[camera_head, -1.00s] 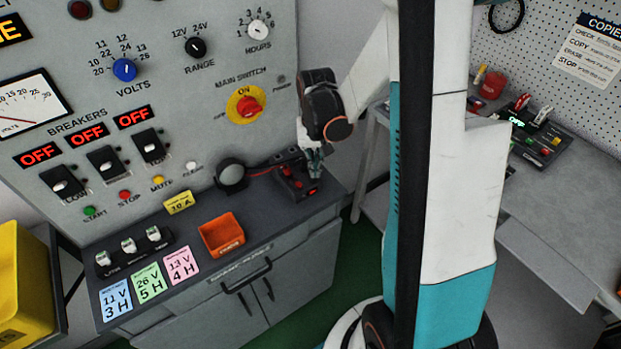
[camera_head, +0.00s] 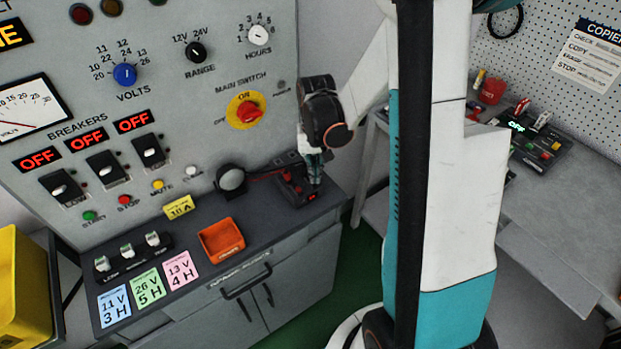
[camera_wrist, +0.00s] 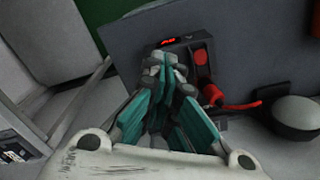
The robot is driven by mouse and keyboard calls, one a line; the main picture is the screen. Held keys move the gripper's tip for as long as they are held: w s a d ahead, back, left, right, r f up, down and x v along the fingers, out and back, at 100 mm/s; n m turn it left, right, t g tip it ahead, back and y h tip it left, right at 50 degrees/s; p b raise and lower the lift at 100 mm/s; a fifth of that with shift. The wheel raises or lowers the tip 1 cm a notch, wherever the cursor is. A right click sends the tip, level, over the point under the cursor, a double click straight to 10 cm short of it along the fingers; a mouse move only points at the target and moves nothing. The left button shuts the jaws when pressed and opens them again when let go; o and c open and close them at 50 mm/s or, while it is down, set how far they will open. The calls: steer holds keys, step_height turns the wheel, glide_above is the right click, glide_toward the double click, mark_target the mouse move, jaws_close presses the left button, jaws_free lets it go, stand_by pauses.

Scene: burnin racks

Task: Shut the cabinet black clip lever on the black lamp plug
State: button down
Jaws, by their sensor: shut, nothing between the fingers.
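A black clip box (camera_head: 293,184) with red parts stands at the right end of the cabinet's dark top. In the wrist view, the box (camera_wrist: 191,49) shows a red display, a red lever-like part (camera_wrist: 202,57) and a red plug end (camera_wrist: 212,95) with a red lead. A round lamp (camera_head: 231,180) stands left of the box, at the lead's other end. My gripper (camera_head: 315,180) is shut and empty, pointing down over the right part of the box. In the wrist view my gripper (camera_wrist: 165,62) covers part of the box; whether it touches, and the black lever, I cannot tell.
An orange tray (camera_head: 221,241), a yellow tag (camera_head: 179,207) and a small switch block (camera_head: 127,252) share the cabinet top. The panel (camera_head: 150,60) rises behind. A grey bench (camera_head: 560,200) stands at the right, beyond my arm.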

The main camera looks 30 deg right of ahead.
steer(key=shift+f+b, duration=1)
steer(key=shift+f, duration=0.1)
stand_by(1.0)
steer(key=shift+r, duration=0.1)
steer(key=shift+r+p, duration=1.75)
steer(key=shift+r, duration=0.7)
